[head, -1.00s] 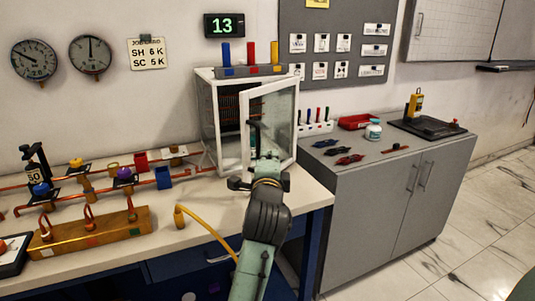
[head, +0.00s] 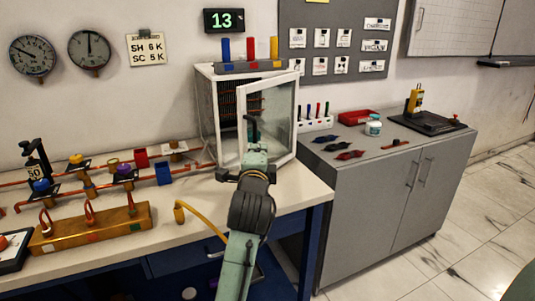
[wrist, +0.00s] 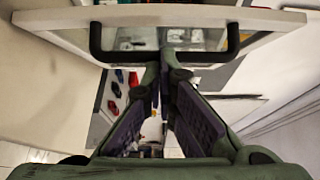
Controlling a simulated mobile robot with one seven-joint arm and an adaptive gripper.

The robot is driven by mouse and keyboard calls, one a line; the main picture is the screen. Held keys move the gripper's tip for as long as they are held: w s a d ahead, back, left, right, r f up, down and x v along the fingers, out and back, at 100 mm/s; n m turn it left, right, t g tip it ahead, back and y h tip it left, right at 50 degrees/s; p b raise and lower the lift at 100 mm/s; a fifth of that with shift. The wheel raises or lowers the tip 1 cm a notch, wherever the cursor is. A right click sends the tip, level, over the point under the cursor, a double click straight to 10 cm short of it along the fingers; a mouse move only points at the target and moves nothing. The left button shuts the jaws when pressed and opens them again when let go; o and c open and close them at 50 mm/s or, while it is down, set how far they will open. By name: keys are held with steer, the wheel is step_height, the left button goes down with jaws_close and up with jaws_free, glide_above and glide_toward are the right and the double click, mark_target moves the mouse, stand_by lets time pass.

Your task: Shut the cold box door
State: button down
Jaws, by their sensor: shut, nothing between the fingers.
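The cold box (head: 206,110) is a white-framed, glass-sided box at the right end of the bench. Its glazed door (head: 278,105) stands part open, with its free left edge swung out and a gap to the box's left front post. My gripper (head: 252,122) is in front of the door, fingers shut and empty. In the wrist view, the door's white frame (wrist: 60,18) crosses the top, with its black bar handle (wrist: 115,56) below it. My fingertips (wrist: 166,56) are at the middle of the handle bar; whether they touch it I cannot tell.
Red, blue and yellow cylinders (head: 250,50) stand on the box. Copper pipework (head: 100,180) and a brass block (head: 95,228) fill the bench's left. A yellow hose (head: 200,222) lies at the front. A grey cabinet (head: 375,200) stands to the right.

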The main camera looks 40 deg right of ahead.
steer(key=w+a, duration=0.3)
steer(key=w, duration=1)
steer(key=shift+a+b, duration=0.25)
steer(key=shift+b, duration=0.1)
steer(key=shift+s, duration=0.1)
